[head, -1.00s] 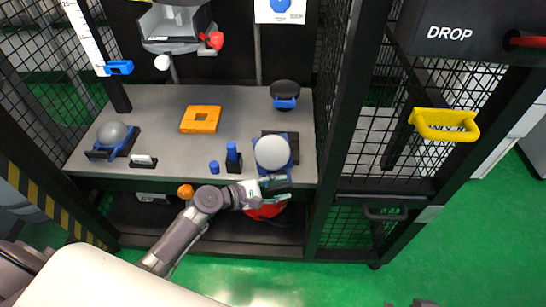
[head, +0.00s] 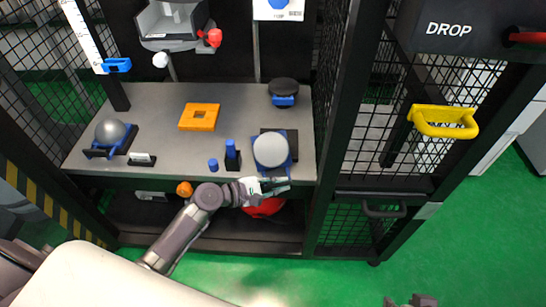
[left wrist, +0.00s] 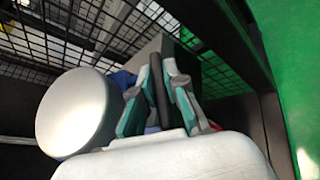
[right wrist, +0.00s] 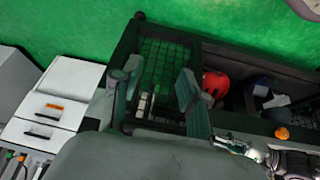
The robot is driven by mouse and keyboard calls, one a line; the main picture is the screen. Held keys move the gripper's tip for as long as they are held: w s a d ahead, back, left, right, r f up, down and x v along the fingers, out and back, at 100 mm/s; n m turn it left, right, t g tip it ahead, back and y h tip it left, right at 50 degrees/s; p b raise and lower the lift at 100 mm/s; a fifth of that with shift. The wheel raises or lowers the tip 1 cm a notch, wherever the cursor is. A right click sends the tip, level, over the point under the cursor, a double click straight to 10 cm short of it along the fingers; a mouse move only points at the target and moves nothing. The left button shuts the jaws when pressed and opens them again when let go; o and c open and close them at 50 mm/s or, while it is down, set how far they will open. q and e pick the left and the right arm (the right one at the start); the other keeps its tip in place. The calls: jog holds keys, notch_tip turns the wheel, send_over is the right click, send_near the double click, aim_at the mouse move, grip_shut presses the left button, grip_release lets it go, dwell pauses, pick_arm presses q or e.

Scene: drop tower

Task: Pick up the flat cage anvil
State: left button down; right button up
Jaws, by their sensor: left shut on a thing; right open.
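The flat cage anvil (head: 270,149) has a round, pale silver top on a blue and black base. It sits at the front right of the grey bench. In the left wrist view its silver disc (left wrist: 75,112) is at the left. My left gripper (head: 277,188) is at the bench's front edge, just in front of the anvil. Its fingers (left wrist: 158,92) are shut on a dark upright bar beside the disc, which looks like the anvil's handle. My right gripper (right wrist: 158,92) is open and empty, away from the bench; only its tip shows at the head view's bottom edge.
A round-topped anvil (head: 110,132) stands at the bench's left. An orange square plate (head: 199,117), a blue-topped block (head: 232,155) and a black puck-shaped piece (head: 284,90) are also on the bench. A red helmet (head: 264,208) lies on the shelf below. Black cage posts flank the bench.

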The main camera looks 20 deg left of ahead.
pick_arm(q)
jog(key=shift+w+r, duration=0.1)
jog(key=shift+r, duration=0.2)
